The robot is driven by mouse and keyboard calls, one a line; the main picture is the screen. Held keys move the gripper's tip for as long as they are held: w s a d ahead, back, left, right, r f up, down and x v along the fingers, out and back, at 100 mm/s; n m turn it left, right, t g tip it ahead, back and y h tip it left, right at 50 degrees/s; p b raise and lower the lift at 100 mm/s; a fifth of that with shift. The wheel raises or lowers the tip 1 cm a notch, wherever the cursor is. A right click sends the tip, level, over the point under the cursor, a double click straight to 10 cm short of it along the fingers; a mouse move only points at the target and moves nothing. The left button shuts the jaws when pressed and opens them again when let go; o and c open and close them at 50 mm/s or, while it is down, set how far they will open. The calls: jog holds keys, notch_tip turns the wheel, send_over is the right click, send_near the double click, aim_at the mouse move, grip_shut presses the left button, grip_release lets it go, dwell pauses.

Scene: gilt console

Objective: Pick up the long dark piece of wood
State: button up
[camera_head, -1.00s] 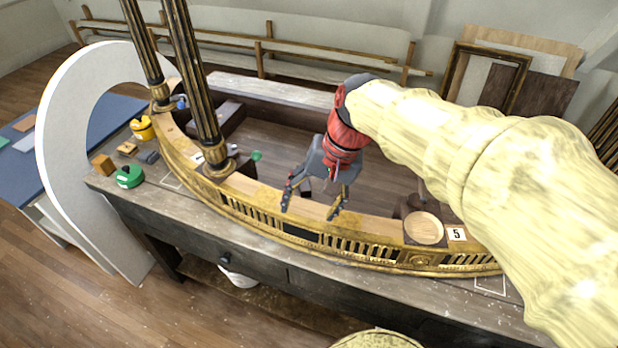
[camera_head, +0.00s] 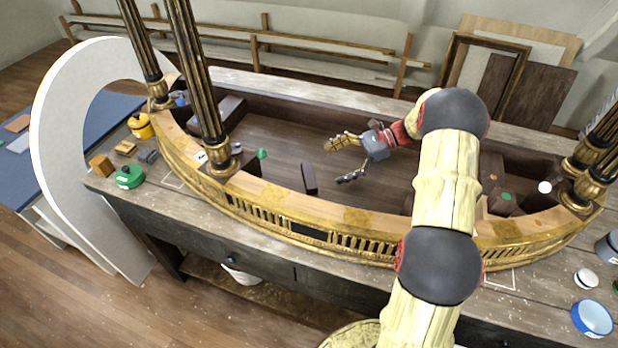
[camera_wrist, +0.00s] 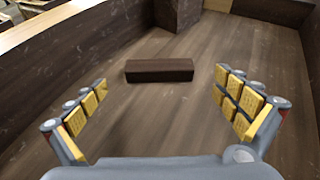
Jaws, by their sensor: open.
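The long dark piece of wood (camera_head: 309,179) is a dark brown block lying on the wooden floor inside the gilt console. In the wrist view the dark block (camera_wrist: 160,70) lies crosswise, ahead of my gripper and between the lines of its two fingers. My gripper (camera_head: 343,160) is inside the console, to the right of the block in the head view, and apart from it. In the wrist view my gripper (camera_wrist: 166,112) is open and empty, its yellow-padded fingers spread wide on either side.
The console's curved gilt front rail (camera_head: 345,217) stands before the block. Black and gold columns (camera_head: 195,85) rise at the left. A dark box (camera_wrist: 178,12) stands beyond the block in the wrist view. The floor around the block is clear.

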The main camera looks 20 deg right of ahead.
aim_at(313, 174)
jog(key=shift+w+f, duration=0.1)
jog(key=shift+f, duration=0.15)
jog(key=shift+a+f, duration=0.2)
jog(key=shift+a, duration=0.15)
jog(key=b+x, duration=0.2)
jog(key=x, duration=0.4)
jog(key=shift+a+f+b, duration=0.15)
jog(key=shift+a+b, duration=0.15)
jog(key=shift+c, duration=1.3)
jog(key=c, duration=0.7)
